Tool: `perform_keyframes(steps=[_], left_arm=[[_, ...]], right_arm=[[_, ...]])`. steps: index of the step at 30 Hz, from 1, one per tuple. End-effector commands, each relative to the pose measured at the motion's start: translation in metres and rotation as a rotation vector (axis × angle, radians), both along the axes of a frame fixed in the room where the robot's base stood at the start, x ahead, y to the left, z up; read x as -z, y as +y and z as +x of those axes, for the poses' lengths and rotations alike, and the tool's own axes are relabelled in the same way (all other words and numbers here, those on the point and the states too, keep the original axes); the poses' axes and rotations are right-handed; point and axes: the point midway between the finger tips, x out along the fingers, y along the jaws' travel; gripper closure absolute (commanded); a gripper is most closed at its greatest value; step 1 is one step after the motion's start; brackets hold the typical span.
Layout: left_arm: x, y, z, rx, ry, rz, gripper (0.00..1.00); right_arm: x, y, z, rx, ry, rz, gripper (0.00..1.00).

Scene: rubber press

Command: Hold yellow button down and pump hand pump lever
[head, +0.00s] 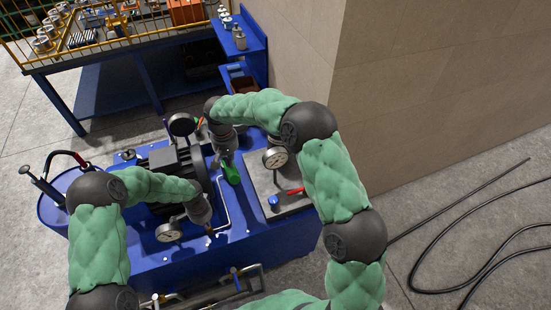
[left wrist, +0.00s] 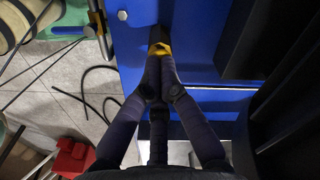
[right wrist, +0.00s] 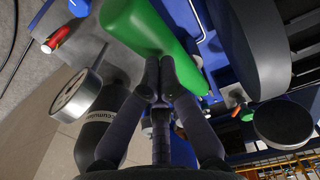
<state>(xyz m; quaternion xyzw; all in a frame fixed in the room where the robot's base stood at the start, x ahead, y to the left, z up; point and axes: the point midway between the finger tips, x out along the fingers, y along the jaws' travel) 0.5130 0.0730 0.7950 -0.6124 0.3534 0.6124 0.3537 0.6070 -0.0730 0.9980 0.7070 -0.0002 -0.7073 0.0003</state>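The yellow button (left wrist: 160,48) is on the front of the blue housing in the left wrist view. My left gripper (left wrist: 158,62) is shut, its fingertips together at the button and apparently against it. In the head view my left gripper (head: 211,232) points down at the front edge of the blue press. The green hand pump lever (head: 231,172) shows beside my right gripper (head: 222,153). In the right wrist view the green lever (right wrist: 150,25) crosses just beyond my right gripper (right wrist: 161,65), whose fingers are drawn together. Whether they touch the lever is unclear.
The blue press bench (head: 270,238) carries a black motor (head: 165,165), gauges (head: 275,158) and a grey plate (head: 292,205) with a red handle. A beige wall (head: 430,90) stands right. Black cables (head: 470,265) lie on the floor. A blue workbench (head: 110,90) is behind.

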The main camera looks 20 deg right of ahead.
Motion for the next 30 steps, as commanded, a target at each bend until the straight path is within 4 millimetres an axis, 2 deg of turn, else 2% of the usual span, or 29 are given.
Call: perform_keyframes(steps=[6,11,30], left_arm=[[0.001,0.0,0.0,0.0,0.001,-0.001,1.0],[0.001,0.0,0.0,0.0,0.001,-0.001,1.0],[0.001,0.0,0.0,0.0,0.001,-0.001,1.0]], right_arm=[[0.014,0.0,0.0,0.0,0.0,0.0,1.0],[0.012,0.0,0.0,0.0,-0.001,0.001,1.0],[-0.033,0.001,0.0,0.0,0.0,0.0,1.0]])
